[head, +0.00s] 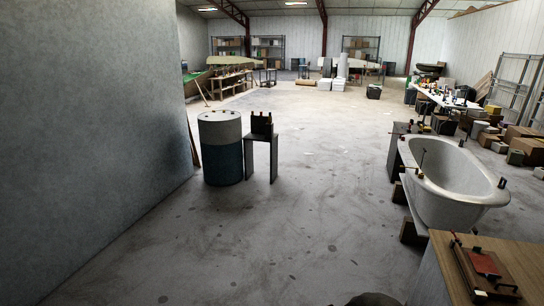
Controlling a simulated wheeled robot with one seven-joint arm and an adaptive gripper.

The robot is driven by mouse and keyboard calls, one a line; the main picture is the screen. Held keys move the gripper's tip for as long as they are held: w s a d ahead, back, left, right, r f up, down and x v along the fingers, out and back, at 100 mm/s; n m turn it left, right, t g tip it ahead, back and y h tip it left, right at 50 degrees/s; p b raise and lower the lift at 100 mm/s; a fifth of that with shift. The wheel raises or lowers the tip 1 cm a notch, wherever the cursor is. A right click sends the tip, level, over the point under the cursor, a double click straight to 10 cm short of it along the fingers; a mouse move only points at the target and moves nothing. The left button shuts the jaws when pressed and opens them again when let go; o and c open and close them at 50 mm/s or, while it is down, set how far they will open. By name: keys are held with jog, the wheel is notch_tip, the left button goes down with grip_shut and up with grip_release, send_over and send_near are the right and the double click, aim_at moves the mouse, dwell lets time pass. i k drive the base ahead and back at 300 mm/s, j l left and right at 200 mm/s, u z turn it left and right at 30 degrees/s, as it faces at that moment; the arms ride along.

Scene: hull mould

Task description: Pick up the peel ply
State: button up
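I cannot make out peel ply for certain in the head view. A flat reddish-brown piece (485,263) lies on a dark framed board on the wooden-topped bench (521,257) at the lower right; I cannot tell what it is. The white tub-shaped hull mould (448,205) stands on the right, behind this bench, with small clamps or fittings on its rim. My gripper is not in view.
A blue and grey drum (221,150) and a small stand (262,158) with a dark box (262,124) are left of centre, near a grey wall (85,130). Boxes (525,148) and a cluttered table (446,98) line the right. The middle floor is open.

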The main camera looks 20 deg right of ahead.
aim_at(484, 264)
jog(key=i+l+z, duration=0.25)
jog(key=i+z, duration=0.7)
jog(key=i+j+z, duration=0.1)
jog(key=i+z, duration=0.35)
jog(key=i, duration=0.15)
jog(key=i+l+z, duration=0.15)
jog(key=z, duration=0.25)
jog(key=i+z, duration=0.65)
jog(key=z, duration=0.15)
jog(key=i+j+z, duration=0.1)
jog(key=i+z, duration=0.4)
jog(key=k+l, duration=0.05)
